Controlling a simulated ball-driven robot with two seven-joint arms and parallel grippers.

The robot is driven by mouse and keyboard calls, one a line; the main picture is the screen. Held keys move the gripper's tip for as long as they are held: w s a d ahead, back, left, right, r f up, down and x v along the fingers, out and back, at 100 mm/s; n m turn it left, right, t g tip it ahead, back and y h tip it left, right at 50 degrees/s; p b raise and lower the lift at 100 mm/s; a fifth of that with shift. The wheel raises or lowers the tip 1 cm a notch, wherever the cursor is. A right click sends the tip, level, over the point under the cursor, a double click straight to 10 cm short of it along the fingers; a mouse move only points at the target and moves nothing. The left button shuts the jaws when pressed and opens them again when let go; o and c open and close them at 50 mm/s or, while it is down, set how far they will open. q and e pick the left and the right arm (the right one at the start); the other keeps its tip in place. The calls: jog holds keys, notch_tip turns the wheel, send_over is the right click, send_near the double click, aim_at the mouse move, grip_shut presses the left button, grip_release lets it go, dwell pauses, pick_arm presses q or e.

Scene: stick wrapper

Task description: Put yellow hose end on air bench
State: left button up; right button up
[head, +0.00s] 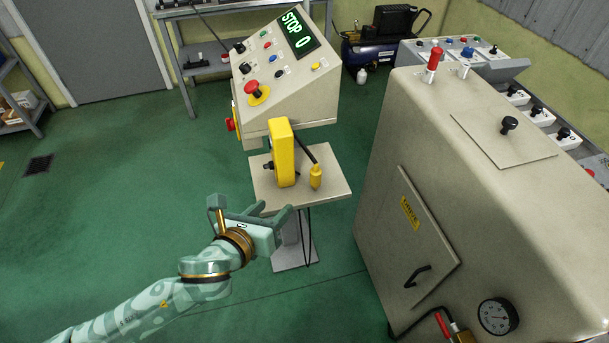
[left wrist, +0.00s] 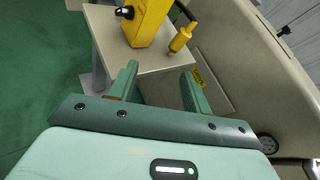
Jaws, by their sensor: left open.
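The small yellow hose end (head: 315,177) stands upright on a beige shelf (head: 334,192) under the control panel, beside a larger yellow block (head: 283,153). A black hose runs from its top. In the left wrist view the yellow hose end (left wrist: 181,38) shows beyond the fingers, on the same shelf (left wrist: 160,58). My left gripper (head: 252,208) is open and empty, in front of the shelf and apart from the hose end. In the left wrist view its fingers (left wrist: 160,80) are spread. I cannot tell which surface is the air bench. My right gripper is not in view.
A large beige cabinet (head: 390,170) with a gauge (head: 497,316) fills the right. The control panel (head: 285,70) reads STOP 0. A grey bench (head: 228,68) stands at the back, and a blue compressor (head: 368,53) behind.

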pick_arm(q)
notch_tip(320, 180, up, 4)
jog(key=d+m+h, duration=0.1)
jog(key=m, duration=0.2)
jog(key=m+b, duration=0.1)
jog(key=b, duration=0.1)
send_near(314, 172)
jog(key=x, duration=0.5)
jog(key=shift+w+r, duration=0.1)
jog(key=shift+w, duration=0.3)
jog(key=x, duration=0.1)
jog(key=b+x, duration=0.1)
jog(key=x, duration=0.1)
jog(key=b+x, duration=0.1)
jog(key=x, duration=0.1)
jog(key=shift+s+d+f, duration=0.15)
jog(key=shift+s+f, duration=0.1)
jog(key=shift+w+d, duration=0.1)
jog(key=shift+w, duration=0.15)
grip_shut()
